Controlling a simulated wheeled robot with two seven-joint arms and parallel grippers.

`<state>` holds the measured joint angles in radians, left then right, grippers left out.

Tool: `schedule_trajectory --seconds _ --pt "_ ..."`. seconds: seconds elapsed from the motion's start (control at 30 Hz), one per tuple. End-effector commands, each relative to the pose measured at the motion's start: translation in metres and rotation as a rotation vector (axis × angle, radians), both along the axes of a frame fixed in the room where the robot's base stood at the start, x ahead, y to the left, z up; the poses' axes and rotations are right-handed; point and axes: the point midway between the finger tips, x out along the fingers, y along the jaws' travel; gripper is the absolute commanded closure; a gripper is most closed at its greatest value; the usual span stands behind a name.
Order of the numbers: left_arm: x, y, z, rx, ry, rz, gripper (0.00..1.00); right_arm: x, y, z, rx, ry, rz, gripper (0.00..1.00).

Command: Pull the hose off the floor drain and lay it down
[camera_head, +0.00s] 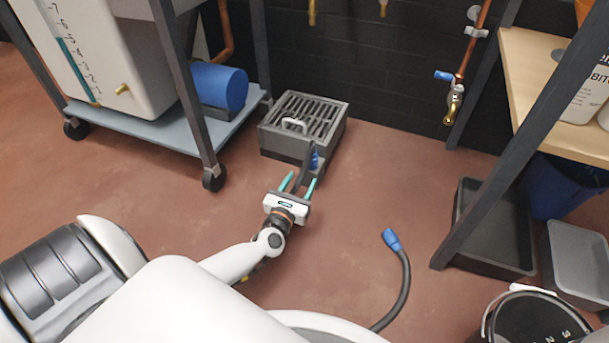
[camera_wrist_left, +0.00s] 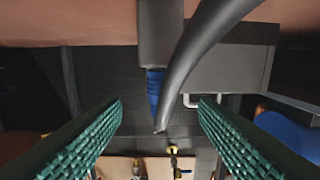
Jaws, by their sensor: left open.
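The floor drain (camera_head: 270,142) is a dark grey box with a slatted grate and a light handle, on the floor at upper middle. At its front right corner is a blue collar (camera_head: 315,160), with a black hose (camera_head: 305,168) beside it. The left wrist view shows the blue collar (camera_wrist_left: 155,90) on a grey stub and the black hose (camera_wrist_left: 195,55) curving past it. My left gripper (camera_head: 299,184) is open, its teal fingers on either side of the hose in view. I cannot tell whether they touch it. My right gripper is out of view.
A second blue hose end (camera_head: 391,239) lies on the floor, its black hose running under my body. A wheeled cart (camera_head: 215,130) stands left. A workbench post (camera_head: 490,180), black tray (camera_head: 490,262) and bucket (camera_head: 535,320) are right.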

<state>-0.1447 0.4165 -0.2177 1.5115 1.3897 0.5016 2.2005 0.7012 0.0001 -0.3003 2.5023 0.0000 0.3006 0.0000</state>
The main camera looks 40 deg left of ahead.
Motion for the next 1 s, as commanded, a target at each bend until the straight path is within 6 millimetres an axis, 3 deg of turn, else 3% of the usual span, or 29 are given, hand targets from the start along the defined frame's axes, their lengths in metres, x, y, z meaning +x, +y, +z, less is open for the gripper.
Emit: schedule_trajectory --seconds 0.6,1.0 --pt "0.076 0.018 0.001 0.004 0.001 0.0 0.45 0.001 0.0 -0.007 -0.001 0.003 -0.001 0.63" --pt "0.091 0.022 0.0 0.003 0.003 -0.001 0.45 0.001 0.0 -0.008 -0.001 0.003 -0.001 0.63"
